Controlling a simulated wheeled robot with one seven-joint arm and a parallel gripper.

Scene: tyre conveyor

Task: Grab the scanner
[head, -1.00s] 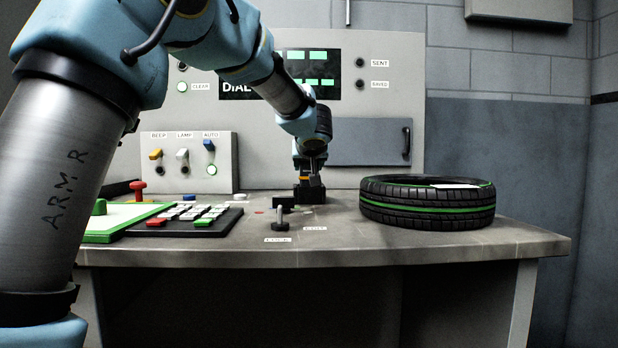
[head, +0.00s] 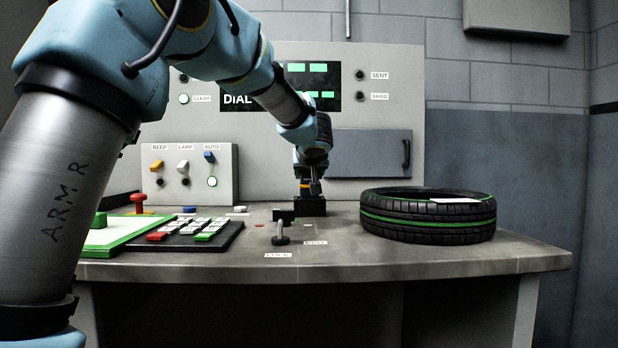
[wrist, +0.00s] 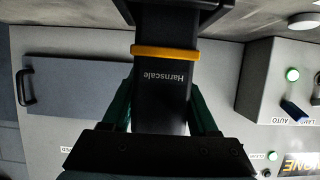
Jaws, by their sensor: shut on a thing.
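The scanner (wrist: 163,95) is black with a yellow band and the word "Harnscale" on it. In the wrist view it stands between the two green fingers of my gripper (wrist: 162,88), which is shut on it. In the head view my gripper (head: 309,180) points down at the back of the table. There the scanner is small and mostly hidden by the fingers, just above a black block (head: 311,207) on the table. I cannot tell whether the scanner still touches that block.
A tyre (head: 428,232) with green lines lies right of my gripper. A keypad (head: 195,235) and a green-edged pad (head: 120,237) lie to the left. A small lever (head: 281,234) stands near the front edge. The switch box (head: 190,172) and console panel (head: 385,120) rise behind.

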